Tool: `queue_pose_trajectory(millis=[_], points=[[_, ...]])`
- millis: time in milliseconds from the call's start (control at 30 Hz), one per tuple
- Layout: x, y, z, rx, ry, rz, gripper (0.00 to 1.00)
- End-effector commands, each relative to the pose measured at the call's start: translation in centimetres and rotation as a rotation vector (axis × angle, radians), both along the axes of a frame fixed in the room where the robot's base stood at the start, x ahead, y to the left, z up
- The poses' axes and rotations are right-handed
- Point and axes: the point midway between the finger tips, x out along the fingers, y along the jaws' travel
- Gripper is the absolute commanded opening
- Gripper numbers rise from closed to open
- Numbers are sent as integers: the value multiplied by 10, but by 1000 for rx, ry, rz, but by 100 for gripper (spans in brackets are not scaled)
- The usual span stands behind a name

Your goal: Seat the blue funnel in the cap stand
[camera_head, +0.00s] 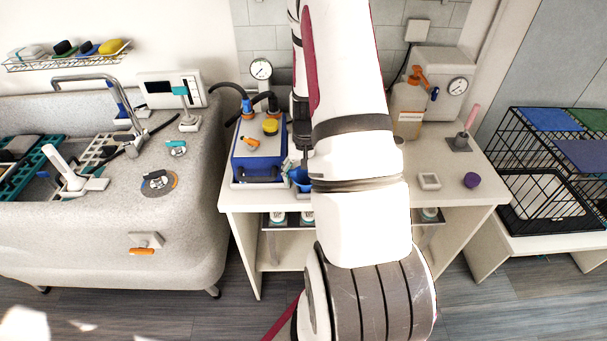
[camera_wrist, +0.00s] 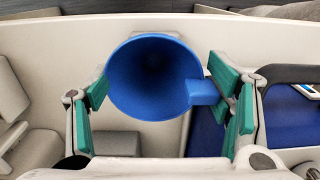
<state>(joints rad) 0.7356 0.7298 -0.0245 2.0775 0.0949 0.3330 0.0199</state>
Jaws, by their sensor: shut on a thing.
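The blue funnel (camera_wrist: 150,75) is between the green-padded fingers of my gripper (camera_wrist: 162,90) in the wrist view. Its wide mouth faces the camera and its short blue tab points right, against the right finger. The left pad meets the opposite rim. In the head view the funnel (camera_head: 300,178) shows partly, just left of my arm and beside the blue-cased machine. My arm hides much of the table there. I cannot tell for sure which thing is the cap stand, and the funnel's lower end is hidden.
The blue-cased machine (camera_head: 258,155) stands close left of the funnel. A tan bottle (camera_head: 408,108), a pink-handled stand (camera_head: 460,143), a small white square block (camera_head: 429,181) and a purple knob-like piece (camera_head: 472,180) are on the table's right. Its front right is mostly clear.

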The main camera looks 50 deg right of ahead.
Motion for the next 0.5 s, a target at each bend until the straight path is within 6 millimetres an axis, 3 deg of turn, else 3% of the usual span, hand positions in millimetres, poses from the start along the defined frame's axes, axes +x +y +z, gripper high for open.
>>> queue_pose_trajectory(millis=[267,300,400,500], points=[[0,0,-7,1,1,0,56],[0,0,-7,0,0,0,75],[0,0,-7,0,0,0,96],[0,0,-7,0,0,0,96]])
